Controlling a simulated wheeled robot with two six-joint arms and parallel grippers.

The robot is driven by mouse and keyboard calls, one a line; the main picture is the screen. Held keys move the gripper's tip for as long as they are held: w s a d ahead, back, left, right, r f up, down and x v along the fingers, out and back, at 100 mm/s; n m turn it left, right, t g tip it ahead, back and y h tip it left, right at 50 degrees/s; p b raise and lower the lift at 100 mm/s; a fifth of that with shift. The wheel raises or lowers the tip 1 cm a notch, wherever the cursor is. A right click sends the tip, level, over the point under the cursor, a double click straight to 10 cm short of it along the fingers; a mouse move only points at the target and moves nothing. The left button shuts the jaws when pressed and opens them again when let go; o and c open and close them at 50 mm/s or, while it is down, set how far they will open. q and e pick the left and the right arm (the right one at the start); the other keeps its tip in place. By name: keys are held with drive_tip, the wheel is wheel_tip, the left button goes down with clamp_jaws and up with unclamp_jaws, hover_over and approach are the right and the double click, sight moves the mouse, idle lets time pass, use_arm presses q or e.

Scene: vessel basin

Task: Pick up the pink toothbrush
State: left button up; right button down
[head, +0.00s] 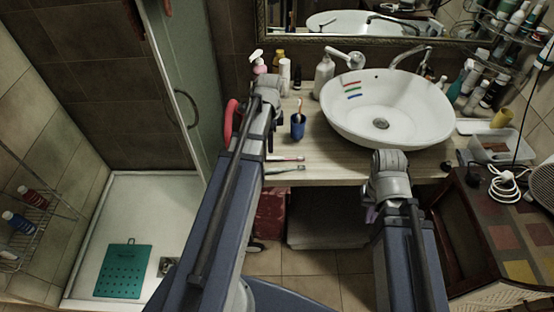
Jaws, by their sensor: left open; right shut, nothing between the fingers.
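A toothbrush with a pinkish-red handle (287,158) lies flat on the wooden counter (330,160), near its front edge. A green toothbrush (288,168) lies just in front of it, roughly parallel. Another toothbrush, orange-pink (299,105), stands in a blue cup (298,127) behind them. My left arm reaches up over the counter and covers the area left of the lying toothbrushes; its gripper is hidden behind it. My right arm ends visibly in a grey joint in front of the basin; its gripper does not show either.
A white basin (400,125) stands on the counter, with a tap (408,58) behind. A white bottle (323,76) stands at the back. A clear tray (495,146) is at the right. A dark cabinet (500,225) stands right of my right arm. The counter between cup and basin is mostly clear.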

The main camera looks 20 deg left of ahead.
sight(271, 157)
use_arm(q)
drive_tip(key=shift+f+b, duration=3.6)
drive_tip(key=shift+f, duration=0.25)
drive_tip(key=shift+r, duration=0.1)
clamp_jaws()
